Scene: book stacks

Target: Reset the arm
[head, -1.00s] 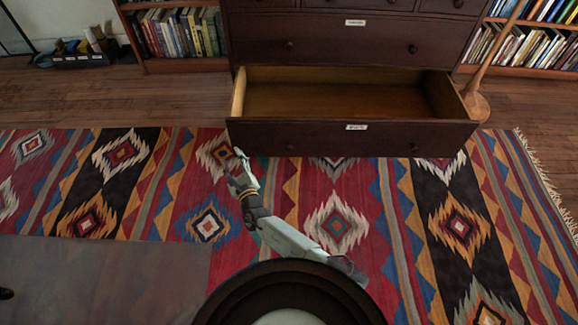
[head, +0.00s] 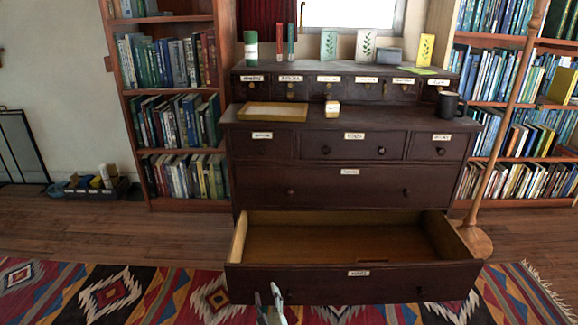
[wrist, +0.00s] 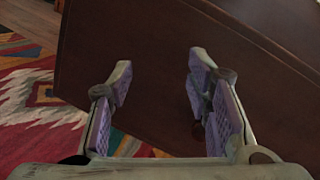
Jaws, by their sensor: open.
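My gripper (wrist: 160,85) is open and empty in the wrist view, its two purple-padded fingers apart. Dark brown wood, the front of the open bottom drawer, fills most of that view beyond the fingers. In the head view only the tip of my gripper (head: 269,298) shows, at the bottom edge, in front of the open drawer (head: 310,285). The rest of my arm is out of that view. I cannot tell whether the fingers touch the drawer front.
Bookshelves stand on both sides. A wooden stand (head: 478,243) is right of the drawer. A patterned rug (head: 110,295) lies in front.

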